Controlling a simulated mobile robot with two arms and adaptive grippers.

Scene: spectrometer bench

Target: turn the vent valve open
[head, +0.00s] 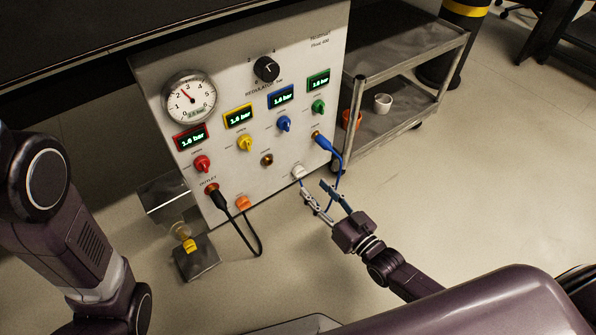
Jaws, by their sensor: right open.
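A pale upright panel (222,135) carries a gauge and several coloured knobs. I cannot read which fitting is labelled as the vent valve. A white knob (298,171) sits low on the panel's right part. An orange fitting (243,203) sits on the lower edge. My right gripper (314,188) is open and empty, its fingers pointing up-left at the white knob, just short of it; I see no contact. My left arm shows at the left, but its gripper is out of the picture.
A blue hose (336,157) hangs close beside my right fingers. A black cable (240,225) loops from the outlet. A small metal stand with a yellow part (190,245) is at lower left. A metal cart (412,95) stands right.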

